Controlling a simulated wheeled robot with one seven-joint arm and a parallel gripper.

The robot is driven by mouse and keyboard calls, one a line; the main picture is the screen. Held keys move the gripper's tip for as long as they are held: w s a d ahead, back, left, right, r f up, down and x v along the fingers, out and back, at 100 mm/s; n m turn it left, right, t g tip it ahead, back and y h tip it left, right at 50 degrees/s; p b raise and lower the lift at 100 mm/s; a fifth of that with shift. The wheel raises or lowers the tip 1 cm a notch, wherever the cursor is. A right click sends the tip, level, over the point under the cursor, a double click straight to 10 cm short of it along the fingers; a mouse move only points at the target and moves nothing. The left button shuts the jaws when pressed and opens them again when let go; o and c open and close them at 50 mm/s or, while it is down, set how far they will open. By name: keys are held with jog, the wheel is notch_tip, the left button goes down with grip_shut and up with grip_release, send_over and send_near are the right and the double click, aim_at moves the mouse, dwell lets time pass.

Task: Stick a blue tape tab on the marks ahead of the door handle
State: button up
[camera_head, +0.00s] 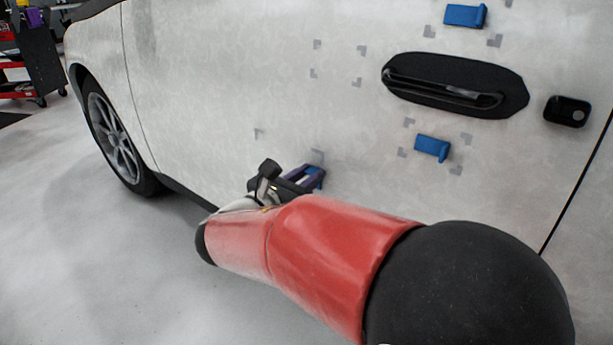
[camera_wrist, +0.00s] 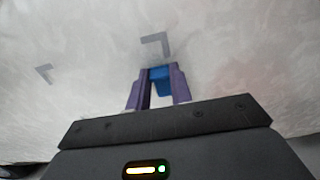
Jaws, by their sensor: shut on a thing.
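My gripper (camera_head: 311,178) is low in front of the white car door, below and to the left of the black door handle (camera_head: 455,85). In the wrist view its purple fingers (camera_wrist: 158,88) are shut on a blue tape tab (camera_wrist: 160,76). Grey corner marks (camera_head: 316,73) show on the door left of the handle, above my gripper. One grey corner mark (camera_wrist: 156,43) lies just beyond the tab in the wrist view, and another (camera_wrist: 45,73) is to the left. Whether the held tab touches the door is unclear.
One blue tab (camera_head: 465,15) is on the door above the handle and another (camera_head: 432,147) is below it, both among grey marks. A black lock piece (camera_head: 567,111) is right of the handle. The front wheel (camera_head: 113,138) and open floor are at left.

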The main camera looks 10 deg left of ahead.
jog(key=o, duration=0.4)
grip_shut()
jog(key=shift+s+a+p, duration=0.3)
jog(key=shift+s, duration=0.35)
jog(key=p+v, duration=0.1)
jog(key=v, duration=0.5)
jog(key=shift+s+p, duration=0.35)
dwell(0.5)
jog(key=shift+a+r, duration=0.1)
jog(key=d+r+m+g, duration=0.1)
jog(key=d+r+m, duration=0.1)
jog(key=r+m, duration=0.8)
jog(key=d+r+m+g, duration=0.1)
jog(key=d+r+m, duration=0.1)
jog(key=r+m, duration=0.8)
jog(key=shift+n+y, duration=0.3)
jog(key=shift+n, duration=0.6)
jog(key=shift+w+d+r, duration=0.15)
jog(key=shift+w+d, duration=0.35)
jog(key=shift+w, duration=0.65)
jog(key=shift+w+d+r, duration=0.1)
jog(key=shift+w+d, duration=0.35)
jog(key=shift+w, duration=0.65)
jog(key=shift+w+d+r, duration=0.15)
jog(key=shift+w+d, duration=0.35)
jog(key=shift+w, duration=0.65)
